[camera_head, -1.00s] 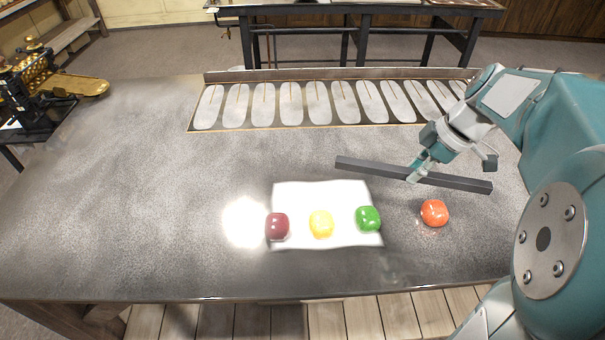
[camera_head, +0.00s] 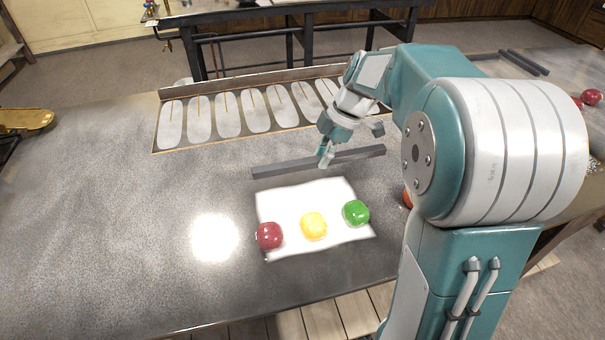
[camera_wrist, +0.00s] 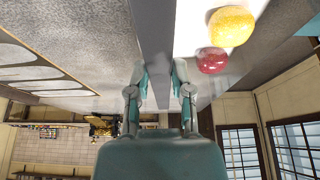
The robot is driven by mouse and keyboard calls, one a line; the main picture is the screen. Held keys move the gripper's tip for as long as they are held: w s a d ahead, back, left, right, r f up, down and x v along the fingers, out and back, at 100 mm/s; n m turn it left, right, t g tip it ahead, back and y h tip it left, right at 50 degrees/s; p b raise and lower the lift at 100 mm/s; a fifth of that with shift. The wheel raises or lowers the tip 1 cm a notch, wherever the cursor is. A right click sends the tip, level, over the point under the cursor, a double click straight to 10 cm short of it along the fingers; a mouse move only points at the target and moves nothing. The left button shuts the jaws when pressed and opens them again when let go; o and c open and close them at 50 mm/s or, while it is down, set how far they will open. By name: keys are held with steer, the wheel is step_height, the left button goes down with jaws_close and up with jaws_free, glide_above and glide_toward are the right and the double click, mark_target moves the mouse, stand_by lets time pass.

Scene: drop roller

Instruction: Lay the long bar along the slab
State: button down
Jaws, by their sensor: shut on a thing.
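The long dark grey bar (camera_head: 283,169) is in my gripper (camera_head: 325,158), just beyond the far edge of the white slab (camera_head: 290,197) and running roughly along that edge. My gripper is shut on the bar near its middle. Whether the bar touches the table is unclear. In the wrist view the bar (camera_wrist: 154,35) passes between the two fingers of my gripper (camera_wrist: 158,72), beside the white slab (camera_wrist: 190,28). On the slab sit a dark red ball (camera_head: 269,236), a yellow ball (camera_head: 314,226) and a green ball (camera_head: 356,212).
An orange-red ball (camera_head: 407,196) right of the slab is mostly hidden by my arm. A rack of pale oval plates (camera_head: 228,115) lies behind the bar. More dark bars (camera_head: 525,62) and red balls (camera_head: 592,97) lie far right.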

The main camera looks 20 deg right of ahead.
mark_target(295, 183)
steer(key=w+a+f, duration=0.2)
steer(key=a, duration=0.1)
steer(key=shift+f, duration=0.15)
steer(key=w+f, duration=0.2)
steer(key=shift+a+f, duration=0.1)
steer(key=shift+f, duration=0.25)
steer(key=shift+w+d+f, duration=0.2)
steer(key=shift+f, duration=0.15)
steer(key=shift+x, duration=1.95)
steer(key=shift+w+d, duration=0.2)
steer(key=shift+d, duration=0.05)
steer(key=c, duration=0.5)
jaws_free()
steer(key=shift+d+f, duration=0.1)
steer(key=shift+d, duration=0.05)
steer(key=shift+a, duration=0.3)
